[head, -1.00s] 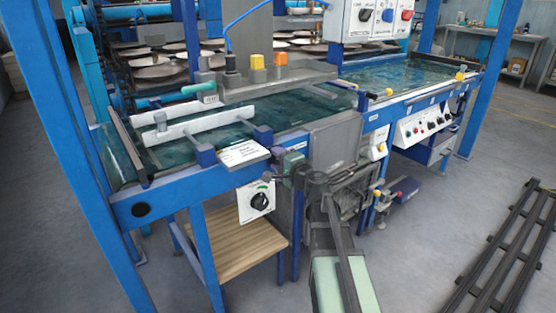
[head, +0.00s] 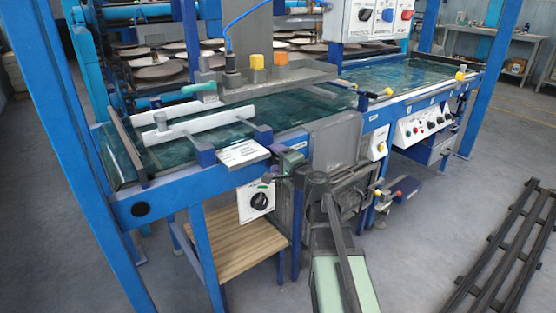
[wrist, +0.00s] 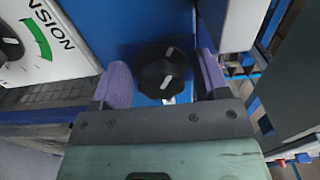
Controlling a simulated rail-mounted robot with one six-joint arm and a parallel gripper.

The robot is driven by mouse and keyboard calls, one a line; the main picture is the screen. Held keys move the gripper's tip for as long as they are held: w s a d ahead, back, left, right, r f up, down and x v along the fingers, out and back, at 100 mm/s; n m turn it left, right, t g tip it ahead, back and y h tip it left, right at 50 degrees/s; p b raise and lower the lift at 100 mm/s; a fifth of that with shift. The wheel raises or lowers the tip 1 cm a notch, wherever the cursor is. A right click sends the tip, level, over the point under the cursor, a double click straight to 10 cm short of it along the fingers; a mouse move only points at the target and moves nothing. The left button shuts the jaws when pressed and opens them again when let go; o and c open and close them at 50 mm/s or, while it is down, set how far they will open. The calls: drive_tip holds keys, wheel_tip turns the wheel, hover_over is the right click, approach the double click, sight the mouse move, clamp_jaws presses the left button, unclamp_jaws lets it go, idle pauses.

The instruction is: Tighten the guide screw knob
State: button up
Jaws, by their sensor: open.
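In the wrist view, a black lobed knob (wrist: 162,70) with a white pointer mark sits on a blue panel. My gripper (wrist: 164,80) is open, with one purple-padded finger on each side of the knob. Gaps show between the knob and both pads, so it is not gripped. In the head view, my gripper (head: 280,168) is at the front blue rail of the machine, just right of the white label plate. The knob cannot be made out clearly there, as my gripper and wrist cover that area.
A white TENSION dial plate (wrist: 28,40) is left of my gripper; its black dial (head: 260,201) hangs below the rail in the head view. A grey metal panel (head: 337,140) stands close on the right. A wooden shelf (head: 235,245) lies below. Dark rails (head: 505,255) lie on the floor.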

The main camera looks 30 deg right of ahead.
drive_tip(key=s+d, duration=0.2)
drive_tip(key=s, duration=0.8)
drive_tip(key=shift+s, duration=0.35)
